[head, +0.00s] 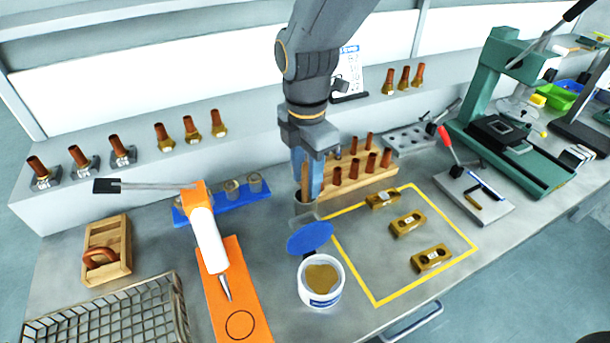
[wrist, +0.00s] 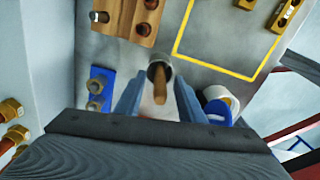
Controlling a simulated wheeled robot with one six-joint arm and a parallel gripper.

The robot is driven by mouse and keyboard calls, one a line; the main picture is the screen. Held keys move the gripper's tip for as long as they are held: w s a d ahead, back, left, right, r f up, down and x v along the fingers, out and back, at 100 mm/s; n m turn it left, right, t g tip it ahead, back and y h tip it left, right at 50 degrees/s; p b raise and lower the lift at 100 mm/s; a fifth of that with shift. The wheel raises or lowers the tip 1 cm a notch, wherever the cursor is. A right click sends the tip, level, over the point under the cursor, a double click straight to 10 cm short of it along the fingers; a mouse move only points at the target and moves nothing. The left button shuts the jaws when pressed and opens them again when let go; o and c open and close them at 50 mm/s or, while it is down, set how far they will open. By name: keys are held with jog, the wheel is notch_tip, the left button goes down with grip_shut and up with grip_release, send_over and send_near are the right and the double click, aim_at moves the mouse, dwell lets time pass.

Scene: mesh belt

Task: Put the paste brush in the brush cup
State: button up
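The paste brush shows as a brown wooden handle (head: 305,181) standing between my fingers; it also shows in the wrist view (wrist: 160,88). Its lower end is inside the grey brush cup (head: 305,208), whose round rim appears in the wrist view (wrist: 167,67). The bristles are hidden in the cup. My gripper (head: 308,188) points down over the cup with one blue finger on each side of the handle. In the wrist view my fingers (wrist: 157,88) are spread, with gaps between them and the handle.
A white paste tub (head: 321,296) with a raised blue lid (head: 310,238) stands in front of the cup. A wooden rack (head: 350,185) of copper pieces is close behind right. A blue holder (head: 225,203) and orange dispenser stand left. The yellow-outlined area (head: 375,300) holds several brass parts.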

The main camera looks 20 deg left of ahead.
dwell(0.7)
jog(key=shift+w+d, duration=0.1)
jog(key=shift+d, duration=0.2)
jog(key=d+m, duration=0.6)
jog(key=d, duration=0.1)
jog(key=w+d+f+m+b, duration=0.1)
jog(key=d+m, duration=0.5)
jog(key=d, duration=0.2)
jog(key=w+d+f+m+t+b, duration=0.1)
jog(key=d+m, duration=0.5)
jog(key=d, duration=0.1)
jog(key=shift+d+f+m, duration=0.15)
jog(key=shift+d+m, duration=0.1)
jog(key=shift+m, duration=0.05)
jog(key=s+d+m, duration=0.1)
jog(key=d+m, duration=0.1)
jog(key=s+d+f+m, duration=0.1)
jog(key=d+m, duration=0.2)
jog(key=s+d+m+b, duration=0.1)
jog(key=d+m, duration=0.2)
jog(key=shift+d+f, duration=0.1)
jog(key=shift+f, duration=0.05)
jog(key=shift+s+d+m, duration=0.25)
jog(key=shift+d+m, duration=0.05)
jog(key=shift+m, duration=0.3)
jog(key=shift+a, duration=0.1)
jog(key=shift+c, duration=0.6)
